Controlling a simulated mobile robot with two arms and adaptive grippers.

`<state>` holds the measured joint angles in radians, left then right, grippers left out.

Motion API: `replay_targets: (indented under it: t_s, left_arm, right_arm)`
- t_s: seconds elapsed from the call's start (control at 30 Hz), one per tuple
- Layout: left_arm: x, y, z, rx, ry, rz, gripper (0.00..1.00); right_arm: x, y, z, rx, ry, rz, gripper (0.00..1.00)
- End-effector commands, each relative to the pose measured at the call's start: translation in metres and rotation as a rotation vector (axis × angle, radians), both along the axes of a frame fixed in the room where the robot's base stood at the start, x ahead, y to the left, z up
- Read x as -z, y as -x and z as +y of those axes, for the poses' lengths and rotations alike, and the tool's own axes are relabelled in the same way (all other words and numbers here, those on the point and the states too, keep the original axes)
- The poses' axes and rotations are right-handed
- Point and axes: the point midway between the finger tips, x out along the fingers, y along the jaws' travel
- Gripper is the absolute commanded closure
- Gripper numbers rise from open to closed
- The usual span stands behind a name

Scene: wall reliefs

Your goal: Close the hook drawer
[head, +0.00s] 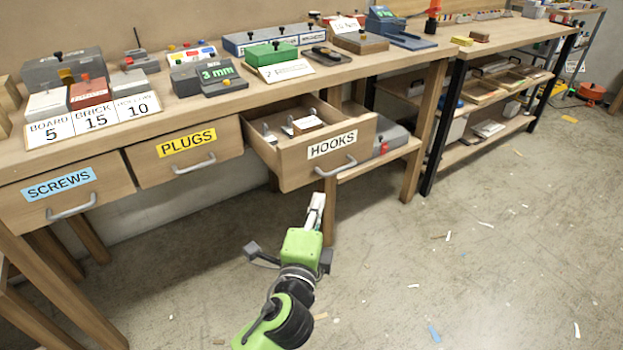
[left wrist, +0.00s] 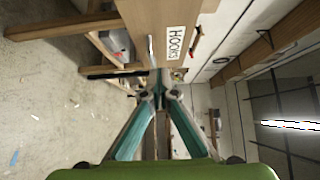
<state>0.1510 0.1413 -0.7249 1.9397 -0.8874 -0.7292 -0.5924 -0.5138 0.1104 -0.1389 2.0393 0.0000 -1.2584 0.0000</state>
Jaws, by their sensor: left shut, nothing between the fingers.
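The hooks drawer (head: 325,160) stands pulled out of the workbench, with a white HOOKS label and a grey bar handle (head: 336,168) on its front. Its open top shows a few small items inside. My left gripper (head: 317,203) is shut and empty, just below and in front of the drawer's front, apart from the handle in the head view. In the left wrist view the shut fingertips (left wrist: 158,92) point toward the drawer front (left wrist: 165,20), which shows its label sideways. My right gripper is in neither view.
The plugs drawer (head: 185,152) and screws drawer (head: 66,196) are shut to the left. A workbench leg (head: 329,210) stands behind my gripper. A low shelf (head: 385,158) lies to the drawer's right. The floor (head: 470,270) in front is open, with small scraps.

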Motion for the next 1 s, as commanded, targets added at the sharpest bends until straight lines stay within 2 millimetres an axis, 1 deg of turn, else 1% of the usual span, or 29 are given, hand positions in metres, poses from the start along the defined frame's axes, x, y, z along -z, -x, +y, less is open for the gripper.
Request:
replay_targets:
  t_s: [0.03, 0.2, 0.37, 0.5, 0.7, 1.0]
  left_arm:
    - [-0.001, -0.011, -0.001, -0.001, -0.001, -0.003, 1.0]
    - [0.0, -0.048, -0.008, 0.0, -0.001, -0.003, 1.0]
    - [0.0, -0.08, -0.013, -0.001, 0.0, -0.001, 1.0]
    - [0.001, -0.097, 0.002, -0.002, 0.0, 0.001, 1.0]
    - [0.001, -0.109, 0.01, 0.001, 0.001, 0.001, 1.0]
    - [0.001, -0.11, 0.011, 0.001, 0.003, 0.002, 1.0]
  right_arm:
    - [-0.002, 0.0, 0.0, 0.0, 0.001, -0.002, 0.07]
    - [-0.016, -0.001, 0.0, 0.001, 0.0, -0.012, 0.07]
    - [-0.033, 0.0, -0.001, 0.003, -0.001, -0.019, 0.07]
    - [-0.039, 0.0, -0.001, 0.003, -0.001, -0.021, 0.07]
    - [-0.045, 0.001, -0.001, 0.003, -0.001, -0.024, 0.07]
    - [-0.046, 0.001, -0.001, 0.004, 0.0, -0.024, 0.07]
